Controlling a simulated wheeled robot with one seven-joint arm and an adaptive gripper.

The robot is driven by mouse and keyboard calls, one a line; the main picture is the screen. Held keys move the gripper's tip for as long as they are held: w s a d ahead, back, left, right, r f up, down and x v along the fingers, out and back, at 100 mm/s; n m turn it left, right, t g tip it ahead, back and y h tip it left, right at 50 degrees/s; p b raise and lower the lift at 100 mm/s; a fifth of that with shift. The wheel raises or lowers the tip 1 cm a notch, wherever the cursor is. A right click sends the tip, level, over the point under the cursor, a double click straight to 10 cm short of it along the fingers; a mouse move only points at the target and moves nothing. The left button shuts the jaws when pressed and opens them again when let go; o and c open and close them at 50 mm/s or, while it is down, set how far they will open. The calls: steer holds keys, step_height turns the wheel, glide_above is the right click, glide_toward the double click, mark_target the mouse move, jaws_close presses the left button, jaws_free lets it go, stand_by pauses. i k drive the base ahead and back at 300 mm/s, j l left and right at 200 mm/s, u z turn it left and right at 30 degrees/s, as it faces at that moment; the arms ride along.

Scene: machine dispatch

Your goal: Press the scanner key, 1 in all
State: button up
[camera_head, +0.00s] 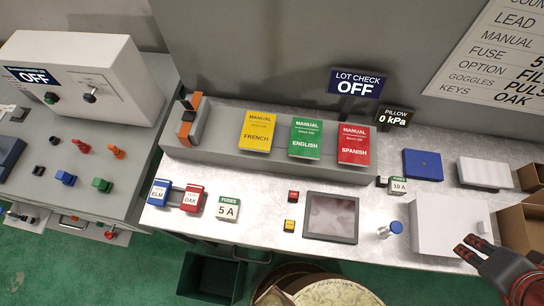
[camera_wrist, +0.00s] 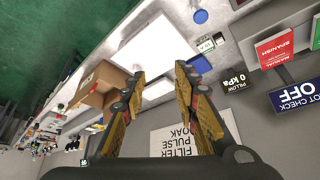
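No key is labelled as the scanner key. A small red key (camera_head: 293,196) and a small yellow key (camera_head: 290,225) sit on the bench, left of a dark flat screen (camera_head: 331,217). I cannot tell which thing is the scanner. My gripper (camera_head: 465,248) is at the lower right, in front of a white box (camera_head: 440,228) and well right of both keys. In the wrist view my gripper (camera_wrist: 157,82) is open, with nothing between its fingers. The keys cannot be made out in the wrist view.
Manuals (camera_head: 255,131) lie on a raised grey shelf. Fuse boxes (camera_head: 228,207), a blue-capped jar (camera_head: 396,227) and a blue box (camera_head: 422,164) stand on the bench. Cardboard boxes (camera_wrist: 101,84) are at the right end. A LOT CHECK sign (camera_head: 357,84) reads OFF.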

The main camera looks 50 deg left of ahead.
mark_target(294, 195)
steer(key=u, duration=0.45)
steer(key=j+u, duration=0.1)
steer(key=u, duration=0.35)
steer(key=j+u, duration=0.1)
steer(key=u, duration=0.75)
